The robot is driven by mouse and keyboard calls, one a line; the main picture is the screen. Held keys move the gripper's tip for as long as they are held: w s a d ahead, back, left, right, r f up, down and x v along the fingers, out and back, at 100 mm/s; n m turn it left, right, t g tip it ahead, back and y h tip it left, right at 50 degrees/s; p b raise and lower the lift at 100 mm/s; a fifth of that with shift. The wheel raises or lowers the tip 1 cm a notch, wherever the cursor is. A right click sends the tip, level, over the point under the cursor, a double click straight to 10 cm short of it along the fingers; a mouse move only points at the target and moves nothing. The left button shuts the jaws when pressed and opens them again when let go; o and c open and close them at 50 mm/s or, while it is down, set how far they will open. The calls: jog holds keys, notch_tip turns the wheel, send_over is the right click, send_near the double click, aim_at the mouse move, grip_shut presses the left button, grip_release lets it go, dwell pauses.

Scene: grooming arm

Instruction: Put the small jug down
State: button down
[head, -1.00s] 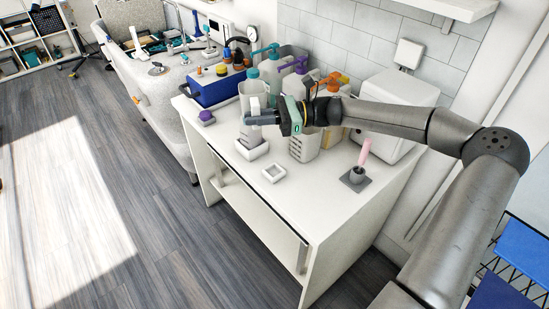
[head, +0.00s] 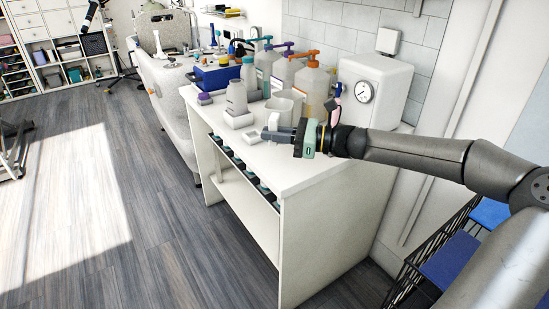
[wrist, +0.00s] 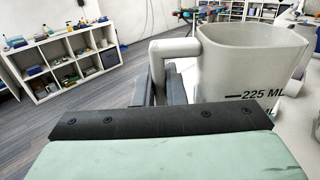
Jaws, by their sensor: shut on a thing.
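The small jug (wrist: 250,68) is pale, with a "225 ML" mark on its side, and looks upright in the wrist view. My gripper (wrist: 162,92) is shut on its handle (wrist: 172,48), with the cup to the right of the fingers. In the head view, my gripper (head: 272,134) is over the front part of the white counter (head: 300,170). A small white part of the jug (head: 273,121) shows above the fingers; the rest is hidden behind them. I cannot tell whether its base touches the counter.
A small square white tray (head: 252,135) lies just left of my fingertips. A pale container (head: 290,99) and several pump bottles (head: 312,88) stand behind my gripper. A white cabinet with a dial (head: 378,90) is at the right.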

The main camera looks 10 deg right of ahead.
jog(key=w, duration=0.1)
jog(key=w+f, duration=0.1)
jog(key=w, duration=0.1)
jog(key=w+d+f, duration=0.1)
jog(key=shift+w, duration=0.3)
jog(key=w+f, duration=0.2)
jog(key=w+d+f, duration=0.1)
jog(key=w+f, duration=0.1)
jog(key=f, duration=0.1)
jog(key=shift+w+d+f, duration=0.2)
jog(key=shift+w+f, duration=0.1)
jog(key=shift+w, duration=0.1)
jog(key=shift+w+f+b, duration=0.15)
jog(key=shift+f+b, duration=0.05)
jog(key=shift+f, duration=0.75)
jog(key=shift+w+f+b, duration=0.15)
jog(key=shift+f+b, duration=0.05)
jog(key=shift+f, duration=0.7)
jog(key=shift+f, duration=0.2)
jog(key=c, duration=1.5)
grip_release()
jog(key=shift+r, duration=0.1)
